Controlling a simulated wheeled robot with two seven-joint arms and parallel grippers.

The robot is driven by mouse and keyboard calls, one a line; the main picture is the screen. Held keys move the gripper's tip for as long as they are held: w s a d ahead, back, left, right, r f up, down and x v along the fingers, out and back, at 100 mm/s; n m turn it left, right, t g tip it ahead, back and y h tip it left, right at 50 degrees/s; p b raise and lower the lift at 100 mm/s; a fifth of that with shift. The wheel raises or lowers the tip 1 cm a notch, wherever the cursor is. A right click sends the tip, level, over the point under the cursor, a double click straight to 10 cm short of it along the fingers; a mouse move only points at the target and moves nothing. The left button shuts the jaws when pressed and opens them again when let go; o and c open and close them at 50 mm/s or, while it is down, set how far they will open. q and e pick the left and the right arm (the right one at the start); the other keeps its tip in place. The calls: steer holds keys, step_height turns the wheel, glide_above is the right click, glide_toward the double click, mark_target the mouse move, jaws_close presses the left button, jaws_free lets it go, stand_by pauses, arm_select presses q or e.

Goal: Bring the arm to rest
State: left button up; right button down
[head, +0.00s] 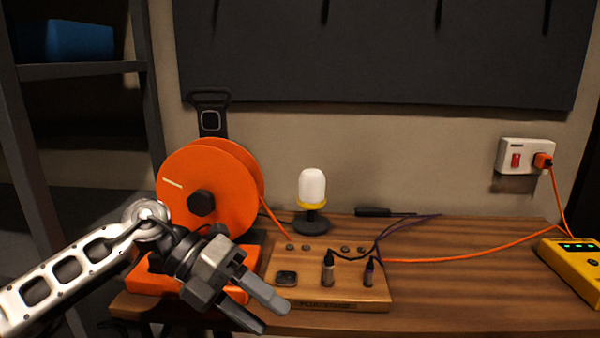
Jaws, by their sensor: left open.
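My left gripper (266,311) comes in from the left on its silver arm. It is open and empty, with its fingers pointing down and right. It is in front of the orange cable reel (222,190) and beside the left end of the wooden terminal board (345,293). Whether its fingers touch the board or desk I cannot tell. The arm hides part of the orange reel base (150,285). My right gripper is not in view.
A white and yellow lamp (312,190) stands behind the board. A yellow device (574,268) sits at the right edge. An orange cable (460,256) crosses the desk, and a plug sits in the wall socket (515,155). The desk's right front (470,305) is clear.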

arm_select(q)
steer(key=s+d+r+n+t+h, duration=0.2)
steer(key=s+d+n+t+h, duration=0.15)
steer(key=d+n+h, duration=0.5)
steer(key=w+a+f+n+t+y, duration=0.2)
steer(key=a+f+n+t+y, duration=0.25)
steer(key=n+t, duration=0.55)
steer(key=w+a+f+n+t+y, duration=0.1)
steer(key=a+f+n+t+y, duration=0.45)
steer(key=n, duration=0.55)
steer(key=s+a+f+n+g+y, duration=0.2)
steer(key=s+f, duration=0.4)
steer(key=f, duration=0.3)
steer(key=s+a+f+n+g+y, duration=0.3)
steer(key=s+f+n, duration=0.3)
steer(key=f, duration=0.3)
steer(key=shift+s+a+n+y, duration=0.45)
steer(key=shift+a+y, duration=0.2)
steer(key=shift+a, duration=0.25)
steer(key=shift+w+r, duration=0.1)
